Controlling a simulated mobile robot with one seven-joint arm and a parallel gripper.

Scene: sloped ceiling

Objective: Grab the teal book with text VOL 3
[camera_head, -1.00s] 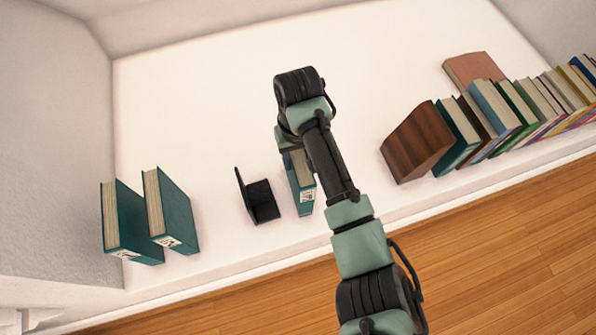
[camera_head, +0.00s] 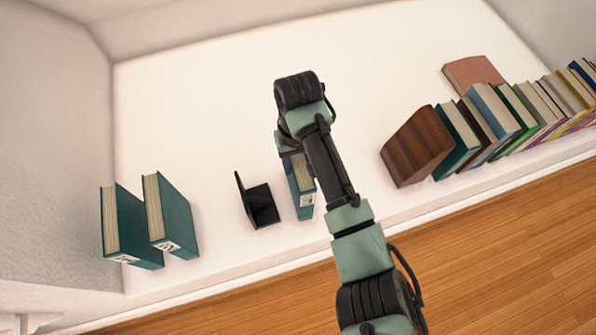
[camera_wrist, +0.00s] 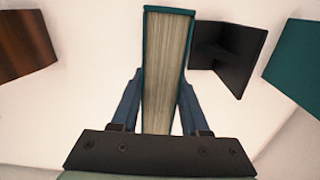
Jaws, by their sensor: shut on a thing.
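A teal book (camera_head: 303,190) stands upright on the white shelf, to the right of the black bookend, with a white label low on its spine; the label is too small to read. My gripper is shut on this book, and my arm hides part of it in the head view. In the wrist view the book (camera_wrist: 167,70) shows its page edges between the two blue fingers of my gripper (camera_wrist: 160,105), one on each side. Two more teal books, one farther left (camera_head: 124,225) and one beside it (camera_head: 170,215), stand at the left with white labels.
A black bookend (camera_head: 258,202) stands close to the left of the held book. A brown wooden block (camera_head: 418,146) and a row of several books (camera_head: 500,115) fill the right side. A pinkish book (camera_head: 472,72) lies behind them. The shelf's back middle is bare.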

